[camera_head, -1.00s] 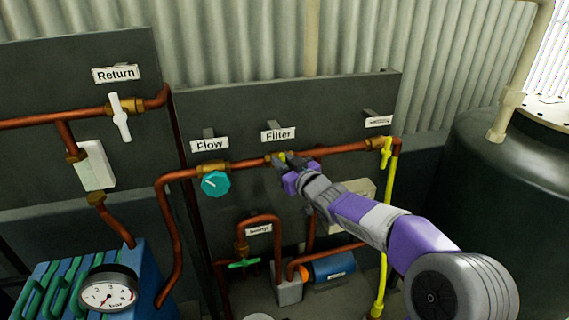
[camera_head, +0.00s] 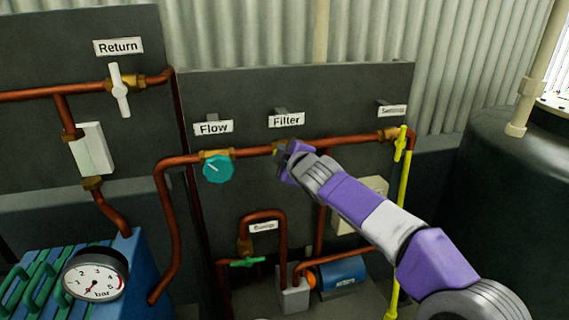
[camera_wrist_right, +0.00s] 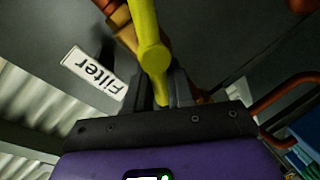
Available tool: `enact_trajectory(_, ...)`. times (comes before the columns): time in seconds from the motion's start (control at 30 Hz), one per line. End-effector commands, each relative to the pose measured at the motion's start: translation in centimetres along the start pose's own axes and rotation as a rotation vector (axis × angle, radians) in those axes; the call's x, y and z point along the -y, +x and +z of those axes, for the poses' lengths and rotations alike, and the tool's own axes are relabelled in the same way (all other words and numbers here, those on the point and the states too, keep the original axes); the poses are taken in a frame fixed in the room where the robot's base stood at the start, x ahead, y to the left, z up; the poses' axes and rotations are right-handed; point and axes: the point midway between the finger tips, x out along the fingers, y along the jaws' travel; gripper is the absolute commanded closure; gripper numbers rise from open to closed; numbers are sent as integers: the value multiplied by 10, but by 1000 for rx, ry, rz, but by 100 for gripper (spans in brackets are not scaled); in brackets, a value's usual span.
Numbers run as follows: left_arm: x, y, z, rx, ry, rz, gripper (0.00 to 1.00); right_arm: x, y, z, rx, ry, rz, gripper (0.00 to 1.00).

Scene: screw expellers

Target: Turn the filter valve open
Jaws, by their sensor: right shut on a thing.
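The Filter valve sits on the copper pipe below the white "Filter" label (camera_head: 287,120). In the head view my right gripper (camera_head: 283,153) covers most of it. In the right wrist view the yellow valve handle (camera_wrist_right: 148,45) runs down between the fingers of my right gripper (camera_wrist_right: 162,92), which is shut on it. The brass fitting shows behind the handle, and the Filter label (camera_wrist_right: 93,73) is at the left. The handle's angle to the pipe is hard to tell. My left gripper is in neither view.
The teal Flow knob (camera_head: 217,168) is close at the left on the same pipe. A yellow valve handle (camera_head: 400,143) is at the right end. The white Return handle (camera_head: 119,90), pressure gauge (camera_head: 96,275) and dark tank (camera_head: 500,180) stand farther out.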

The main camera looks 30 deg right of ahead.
Motion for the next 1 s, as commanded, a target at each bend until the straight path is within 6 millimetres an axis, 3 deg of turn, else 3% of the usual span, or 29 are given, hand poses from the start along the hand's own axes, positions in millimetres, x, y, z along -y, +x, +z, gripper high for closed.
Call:
enact_trajectory(0.1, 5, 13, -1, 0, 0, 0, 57, 7, 2, 2, 28, -106, -1, 100)
enact_trajectory(0.5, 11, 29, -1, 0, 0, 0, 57, 13, 4, 3, 101, -374, -2, 100)
enact_trajectory(1.0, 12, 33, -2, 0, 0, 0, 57, 14, 4, 4, 129, -474, -2, 100)
